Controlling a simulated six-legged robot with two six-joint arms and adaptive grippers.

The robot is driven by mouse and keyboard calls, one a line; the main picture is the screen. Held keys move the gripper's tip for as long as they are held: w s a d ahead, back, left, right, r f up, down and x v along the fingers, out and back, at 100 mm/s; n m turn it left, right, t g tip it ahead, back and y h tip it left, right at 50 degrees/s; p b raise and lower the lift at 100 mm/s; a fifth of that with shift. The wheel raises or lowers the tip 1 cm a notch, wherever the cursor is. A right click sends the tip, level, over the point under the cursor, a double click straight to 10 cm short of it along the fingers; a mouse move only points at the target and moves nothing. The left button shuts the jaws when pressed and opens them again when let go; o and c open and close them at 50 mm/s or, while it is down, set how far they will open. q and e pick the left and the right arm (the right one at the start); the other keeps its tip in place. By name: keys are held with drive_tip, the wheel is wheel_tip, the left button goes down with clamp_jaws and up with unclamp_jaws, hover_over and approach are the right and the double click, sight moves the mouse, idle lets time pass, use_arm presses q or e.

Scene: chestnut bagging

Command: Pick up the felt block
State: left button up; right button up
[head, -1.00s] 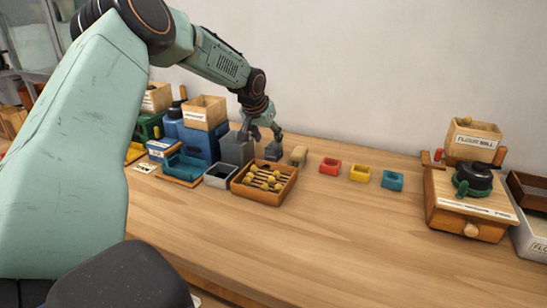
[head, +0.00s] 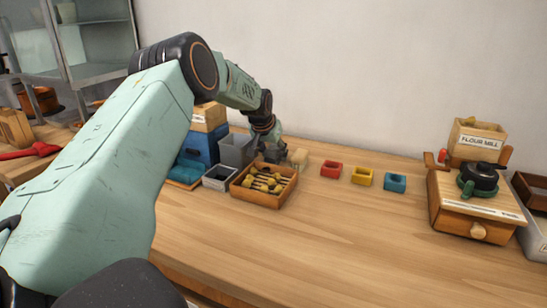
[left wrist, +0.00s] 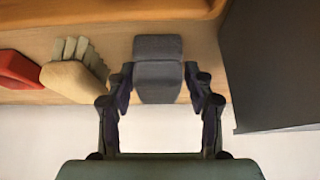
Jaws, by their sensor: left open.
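The felt block (left wrist: 158,50) is a dark grey block standing on the wooden bench, seen in the left wrist view. My left gripper (left wrist: 158,88) is open, with one finger on each side of the block's near part. A small gap seems to show on both sides, but I cannot tell whether a finger touches. In the head view my left gripper (head: 270,141) is low behind the wooden chestnut tray, and the block is mostly hidden there. My right gripper is not in view.
A pale brush (left wrist: 75,80) lies beside the block, and a tall grey bin (head: 237,150) stands on the other side. The chestnut tray (head: 262,200) is in front. Red (head: 331,169), yellow (head: 362,177) and blue (head: 395,183) small blocks sit rightward. The front bench is clear.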

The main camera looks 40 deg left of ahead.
use_arm(q)
drive_tip(key=shift+s+d+r, duration=0.1)
drive_tip(key=shift+d+r, duration=0.05)
drive_tip(key=shift+r, duration=0.05)
drive_tip(key=shift+c, duration=0.9)
drive_tip(key=shift+f, duration=0.15)
drive_tip(key=c, duration=0.8)
wheel_tip(320, 180, up, 28)
drive_tip(key=p, duration=0.6)
drive_tip(key=shift+p, duration=0.3)
